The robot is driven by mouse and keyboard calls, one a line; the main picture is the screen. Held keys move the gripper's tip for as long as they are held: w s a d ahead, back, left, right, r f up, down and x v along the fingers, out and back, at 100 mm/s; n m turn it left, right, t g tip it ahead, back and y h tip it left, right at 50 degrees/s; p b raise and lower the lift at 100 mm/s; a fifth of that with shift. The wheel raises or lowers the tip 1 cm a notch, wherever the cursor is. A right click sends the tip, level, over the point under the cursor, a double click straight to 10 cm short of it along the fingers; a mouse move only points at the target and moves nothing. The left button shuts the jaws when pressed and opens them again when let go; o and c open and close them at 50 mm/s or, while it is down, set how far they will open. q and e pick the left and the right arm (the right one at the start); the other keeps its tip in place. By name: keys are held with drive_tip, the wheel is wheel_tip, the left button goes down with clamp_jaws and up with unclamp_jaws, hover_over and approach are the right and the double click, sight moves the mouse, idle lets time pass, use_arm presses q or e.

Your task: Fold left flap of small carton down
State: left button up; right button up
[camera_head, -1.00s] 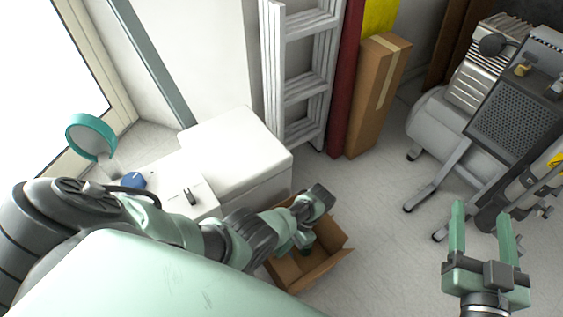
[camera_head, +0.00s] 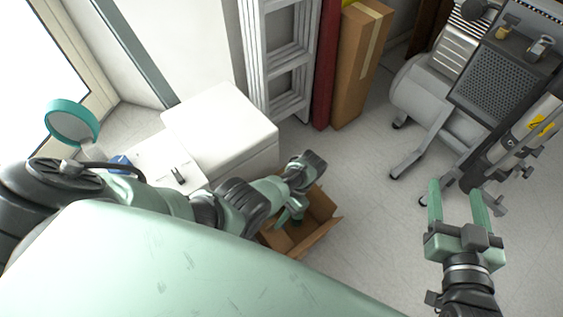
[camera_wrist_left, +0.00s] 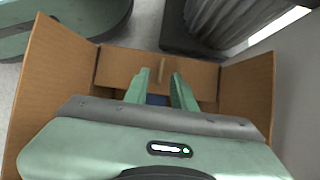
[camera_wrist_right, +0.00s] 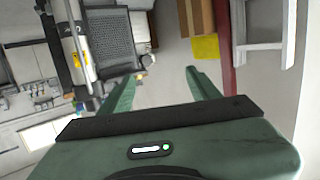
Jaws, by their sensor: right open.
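The small carton (camera_head: 316,222) is a brown open box on the floor, partly hidden by my left arm in the head view. In the left wrist view its flaps stand out around the opening, one on the left (camera_wrist_left: 55,75) and one on the right (camera_wrist_left: 247,88). My left gripper (camera_head: 291,217) is over the carton's opening. In the left wrist view its fingers (camera_wrist_left: 160,88) are apart and point down into the box, with something dark blue between or below them. My right gripper (camera_head: 460,190) is open and empty over the floor to the right.
A white cabinet (camera_head: 222,130) stands left of the carton. A folded ladder (camera_head: 287,75) and a tall brown box (camera_head: 357,70) lean at the back wall. A grey compressor (camera_head: 430,105) stands at the right. Floor between carton and compressor is clear.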

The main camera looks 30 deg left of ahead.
use_arm(q)
drive_tip(key=p+v, duration=0.1)
drive_tip(key=v, duration=0.4)
drive_tip(key=shift+w+d+r, duration=0.1)
drive_tip(key=shift+w+r, duration=0.1)
drive_tip(key=shift+r, duration=0.15)
use_arm(e)
drive_tip(key=s+d+f+g+h, duration=0.1)
drive_tip(key=s+d+f+g, duration=0.1)
drive_tip(key=s+f+g, duration=0.2)
wheel_tip(320, 180, down, 3)
drive_tip(key=shift+f+g, duration=0.1)
drive_tip(key=shift+g, duration=0.2)
